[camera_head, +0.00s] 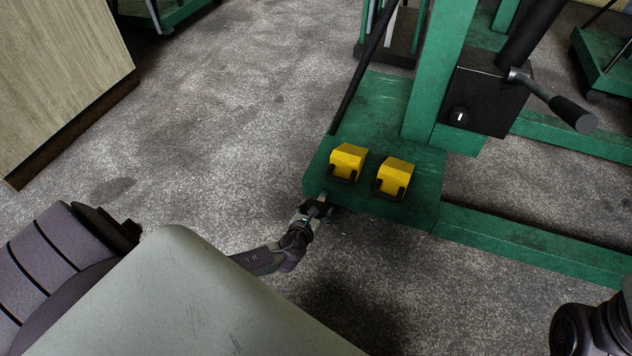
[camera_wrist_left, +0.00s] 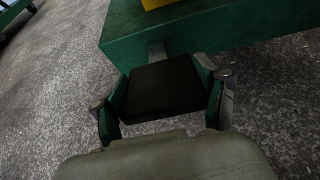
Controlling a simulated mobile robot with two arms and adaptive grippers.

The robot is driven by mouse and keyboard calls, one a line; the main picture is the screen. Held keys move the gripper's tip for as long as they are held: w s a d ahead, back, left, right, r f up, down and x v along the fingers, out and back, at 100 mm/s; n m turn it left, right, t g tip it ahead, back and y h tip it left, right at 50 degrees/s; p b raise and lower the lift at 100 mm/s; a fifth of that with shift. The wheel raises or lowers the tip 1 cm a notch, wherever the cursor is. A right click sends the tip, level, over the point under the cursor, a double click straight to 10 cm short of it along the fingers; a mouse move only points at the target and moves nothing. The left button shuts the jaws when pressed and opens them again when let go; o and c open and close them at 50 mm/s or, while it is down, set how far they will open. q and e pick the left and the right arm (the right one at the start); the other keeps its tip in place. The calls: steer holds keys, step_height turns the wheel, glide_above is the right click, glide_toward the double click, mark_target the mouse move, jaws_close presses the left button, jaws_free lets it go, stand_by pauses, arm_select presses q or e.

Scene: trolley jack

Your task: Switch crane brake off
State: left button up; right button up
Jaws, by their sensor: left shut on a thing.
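The green crane (camera_head: 425,85) stands on a green base block (camera_head: 425,170), whose edge also shows in the left wrist view (camera_wrist_left: 215,30). My left gripper (camera_head: 318,206) is low at the block's near left corner. In the left wrist view, the left gripper (camera_wrist_left: 163,100) has one finger on each side of a flat black brake pedal (camera_wrist_left: 160,88) and is shut on it. A short metal strip (camera_wrist_left: 157,50) joins the pedal to the block. In the head view the gripper mostly hides the pedal. My right gripper is out of view.
Two yellow blocks with black brackets, a left one (camera_head: 348,160) and a right one (camera_head: 395,177), sit on the base. A black box (camera_head: 483,95) with a crank handle (camera_head: 545,98) is on the mast. A green leg (camera_head: 530,243) runs right. A wooden cabinet (camera_head: 60,75) stands left; the floor between is clear.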

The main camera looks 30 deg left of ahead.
arm_select(q)
steer(key=o, duration=1.5)
steer(key=shift+w+a+r, duration=0.1)
steer(key=shift+w+r, duration=0.15)
steer(key=shift+r, duration=0.2)
steer(key=shift+o, duration=0.9)
steer(key=shift+f, duration=0.15)
steer(key=shift+s, duration=0.1)
steer(key=shift+s, duration=0.1)
steer(key=shift+s, duration=0.3)
steer(key=v, duration=1.1)
steer(key=shift+d, duration=0.2)
